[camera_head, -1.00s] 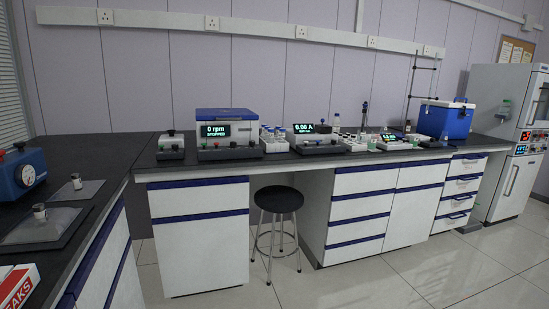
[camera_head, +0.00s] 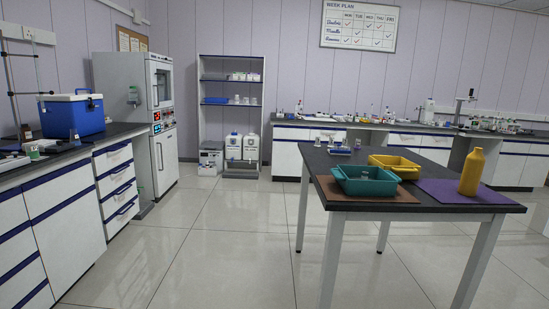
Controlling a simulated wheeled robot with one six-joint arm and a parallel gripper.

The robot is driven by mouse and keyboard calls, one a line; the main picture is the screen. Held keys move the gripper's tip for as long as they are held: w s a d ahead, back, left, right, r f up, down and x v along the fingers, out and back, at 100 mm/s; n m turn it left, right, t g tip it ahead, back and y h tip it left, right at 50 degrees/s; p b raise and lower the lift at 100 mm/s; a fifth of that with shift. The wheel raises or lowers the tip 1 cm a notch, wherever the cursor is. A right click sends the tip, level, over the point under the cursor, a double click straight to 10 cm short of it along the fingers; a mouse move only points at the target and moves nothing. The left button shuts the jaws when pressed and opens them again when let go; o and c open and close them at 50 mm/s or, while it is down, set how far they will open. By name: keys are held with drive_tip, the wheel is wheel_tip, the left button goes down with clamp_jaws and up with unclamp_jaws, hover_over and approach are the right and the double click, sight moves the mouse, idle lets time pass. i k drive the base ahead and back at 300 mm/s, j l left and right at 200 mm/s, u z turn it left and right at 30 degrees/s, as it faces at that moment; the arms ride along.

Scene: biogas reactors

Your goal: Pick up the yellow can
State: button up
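A yellow can (camera_head: 471,172), shaped like a bottle with a narrow neck and cap, stands upright on a purple mat (camera_head: 440,190). The mat lies on the right part of a dark-topped table (camera_head: 336,160) with pale legs. The can is at the right side of the view, some way off and apart from the trays. My gripper is not in view.
A teal tray (camera_head: 347,186) on a brown mat and a yellow tray (camera_head: 393,162) stand left of the can. A bench with a blue cooler box (camera_head: 72,115) is at left. Open tiled floor (camera_head: 215,235) lies between bench and table.

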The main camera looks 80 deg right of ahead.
sight(474, 166)
drive_tip(key=z, duration=3.65)
drive_tip(key=i+l+u, duration=0.4)
drive_tip(key=i+l, duration=0.7)
drive_tip(key=i, duration=0.05)
